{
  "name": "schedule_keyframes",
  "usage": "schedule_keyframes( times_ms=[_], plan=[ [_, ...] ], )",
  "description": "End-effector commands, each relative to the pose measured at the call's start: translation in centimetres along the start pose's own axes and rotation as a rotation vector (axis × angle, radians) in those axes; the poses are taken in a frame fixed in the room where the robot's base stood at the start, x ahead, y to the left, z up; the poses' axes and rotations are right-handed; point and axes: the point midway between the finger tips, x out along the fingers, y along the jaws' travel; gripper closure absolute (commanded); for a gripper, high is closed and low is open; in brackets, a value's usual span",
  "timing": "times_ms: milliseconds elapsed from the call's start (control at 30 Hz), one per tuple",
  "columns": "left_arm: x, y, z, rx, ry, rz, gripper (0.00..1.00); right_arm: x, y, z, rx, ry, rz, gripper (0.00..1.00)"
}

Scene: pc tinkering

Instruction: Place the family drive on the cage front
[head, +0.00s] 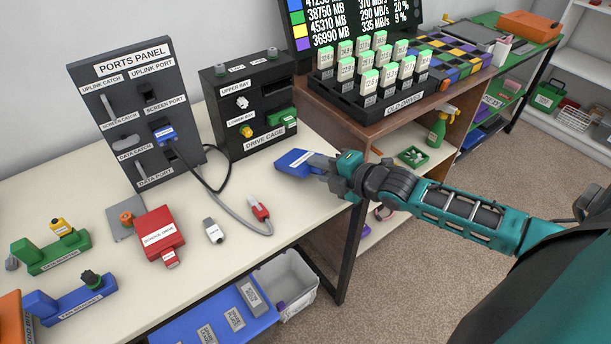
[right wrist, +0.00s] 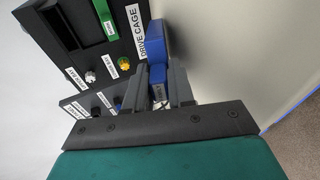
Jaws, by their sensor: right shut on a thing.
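My right gripper (head: 325,165) is shut on a blue drive (head: 296,161) with a white label too small to read; I take it as the family drive. The gripper holds it near the table's right edge, in front of the drive cage (head: 227,90) and to its right, apart from it in the head view. In the right wrist view the blue drive (right wrist: 159,45) sticks out beyond the fingers of my right gripper (right wrist: 159,88), beside the drive cage (right wrist: 130,50). The cage is black, with upper and lower bays and a green block at its right. My left gripper is out of view.
The ports panel (head: 135,110) stands left of the cage, with a cable looping onto the table. A rack of old drives (head: 375,98) stands behind right.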

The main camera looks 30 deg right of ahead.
Motion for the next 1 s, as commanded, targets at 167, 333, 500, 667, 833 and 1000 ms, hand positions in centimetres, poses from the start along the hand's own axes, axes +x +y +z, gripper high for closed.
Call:
schedule_keyframes(
  times_ms=[167,333,500,667,833,1000],
  plan=[
    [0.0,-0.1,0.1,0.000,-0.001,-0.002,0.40,0.0,0.0,0.0,0.000,0.000,0.000,0.62],
    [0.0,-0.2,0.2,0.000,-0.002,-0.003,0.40,0.0,0.0,0.0,0.000,0.000,0.000,0.60],
    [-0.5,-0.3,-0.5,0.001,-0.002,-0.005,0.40,-0.8,0.2,0.0,0.001,0.000,-0.003,0.60],
    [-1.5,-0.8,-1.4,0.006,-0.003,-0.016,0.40,-2.8,0.5,0.0,0.002,0.000,-0.004,0.60],
    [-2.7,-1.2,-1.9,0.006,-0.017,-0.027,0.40,-4.8,0.4,0.0,0.002,0.000,-0.004,0.60],
    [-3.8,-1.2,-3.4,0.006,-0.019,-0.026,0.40,-6.8,0.4,0.0,0.001,0.000,-0.004,0.60]
  ],
)
